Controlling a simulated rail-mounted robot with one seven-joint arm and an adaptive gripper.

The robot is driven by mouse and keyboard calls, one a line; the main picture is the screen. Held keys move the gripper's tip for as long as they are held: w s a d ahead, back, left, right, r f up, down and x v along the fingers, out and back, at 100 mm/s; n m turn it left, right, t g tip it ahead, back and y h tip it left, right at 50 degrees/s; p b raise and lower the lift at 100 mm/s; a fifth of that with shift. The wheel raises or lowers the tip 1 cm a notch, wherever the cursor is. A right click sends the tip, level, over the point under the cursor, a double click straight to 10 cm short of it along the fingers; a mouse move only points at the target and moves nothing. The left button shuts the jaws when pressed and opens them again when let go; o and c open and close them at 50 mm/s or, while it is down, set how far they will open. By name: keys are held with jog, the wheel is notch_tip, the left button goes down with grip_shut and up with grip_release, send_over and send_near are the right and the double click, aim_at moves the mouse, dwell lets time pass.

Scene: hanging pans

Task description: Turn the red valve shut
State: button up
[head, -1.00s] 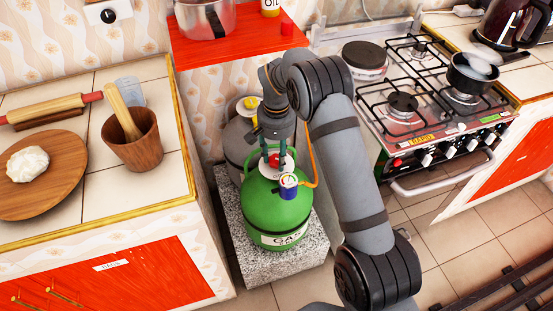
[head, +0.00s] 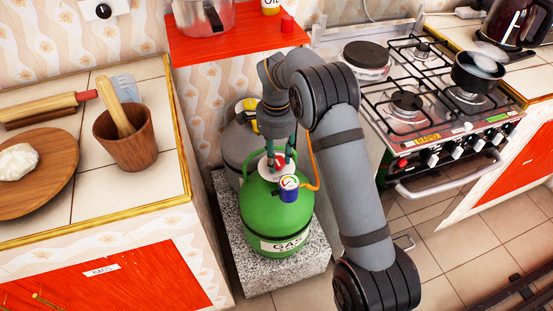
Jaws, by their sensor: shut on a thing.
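The green gas bottle (head: 277,218) stands upright on a speckled stone block (head: 250,272) in the gap between the counter and the stove. Its red valve (head: 278,161) sits at the top, partly hidden by my fingers. My gripper (head: 278,163) points down from above and is shut on the red valve, with a finger on either side. A gauge (head: 289,184) with a blue body sits on the front of the bottle's top, and an orange hose (head: 312,165) runs up from it.
A grey bottle (head: 236,140) stands close behind the green one. The tiled counter (head: 100,190) with a wooden cup (head: 126,140) is at left. The stove (head: 425,110) is at right, behind my arm. A red shelf (head: 235,42) with a pot (head: 204,14) is above.

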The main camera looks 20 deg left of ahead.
aim_at(277, 161)
jog(key=shift+m, duration=0.5)
jog(key=o, duration=1.2)
notch_tip(277, 161, up, 12)
jog(key=shift+r, duration=0.1)
dwell(0.3)
notch_tip(277, 161, down, 12)
jog(key=shift+f, duration=0.15)
dwell(0.4)
